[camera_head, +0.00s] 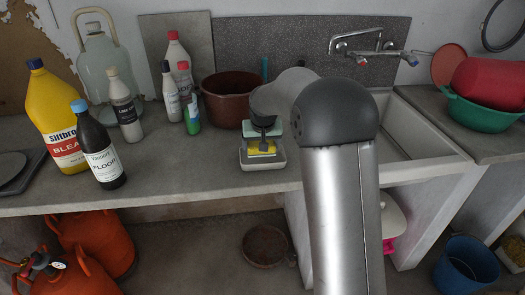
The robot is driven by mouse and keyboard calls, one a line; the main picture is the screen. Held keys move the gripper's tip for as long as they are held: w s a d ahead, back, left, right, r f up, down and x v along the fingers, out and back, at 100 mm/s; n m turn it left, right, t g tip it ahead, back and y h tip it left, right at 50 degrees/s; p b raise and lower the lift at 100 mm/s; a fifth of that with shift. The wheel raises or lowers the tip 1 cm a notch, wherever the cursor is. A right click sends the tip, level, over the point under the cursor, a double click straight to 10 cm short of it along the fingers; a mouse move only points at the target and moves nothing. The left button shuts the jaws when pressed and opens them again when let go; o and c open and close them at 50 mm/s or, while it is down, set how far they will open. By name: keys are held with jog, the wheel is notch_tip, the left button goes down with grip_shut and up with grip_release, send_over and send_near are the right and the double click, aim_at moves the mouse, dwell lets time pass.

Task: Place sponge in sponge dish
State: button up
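A yellow sponge (267,148) shows just above or in a small white dish (263,166) near the front edge of the counter. A pale green piece (253,131) shows right above and behind the yellow part; I cannot tell if it belongs to the same sponge. My gripper (263,146) points down over the dish, with its dark finger in front of the yellow sponge. The fingers overlap in this view, so I cannot tell if they grip it. I cannot tell whether the sponge touches the dish floor.
A brown basin (226,112) stands just behind and left of the dish. Several bottles, including a yellow bleach bottle (58,120) and a black one (97,150), stand further left beside a glass demijohn (98,60). The sink (400,140) lies right of my arm. Counter left of the dish is clear.

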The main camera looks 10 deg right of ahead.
jog(key=shift+w+d+f, duration=0.1)
jog(key=shift+d+f, duration=0.05)
jog(key=shift+f, duration=0.85)
jog(key=shift+w+d+f, duration=0.1)
jog(key=shift+f, duration=0.85)
jog(key=shift+f, duration=0.25)
jog(key=o, duration=0.9)
jog(key=shift+r, duration=0.5)
jog(key=b+v, duration=0.1)
jog(key=v, duration=1.1)
jog(key=s+f+g, duration=0.1)
jog(key=s+f, duration=0.1)
jog(key=s, duration=1)
jog(key=s+f+g, duration=0.1)
jog(key=s+f, duration=0.2)
jog(key=s, duration=0.9)
jog(key=s+f+n+g, duration=0.1)
jog(key=s+f+g, duration=0.1)
jog(key=s, duration=1)
jog(key=shift+s+a+f, duration=0.1)
jog(key=shift+f, duration=0.55)
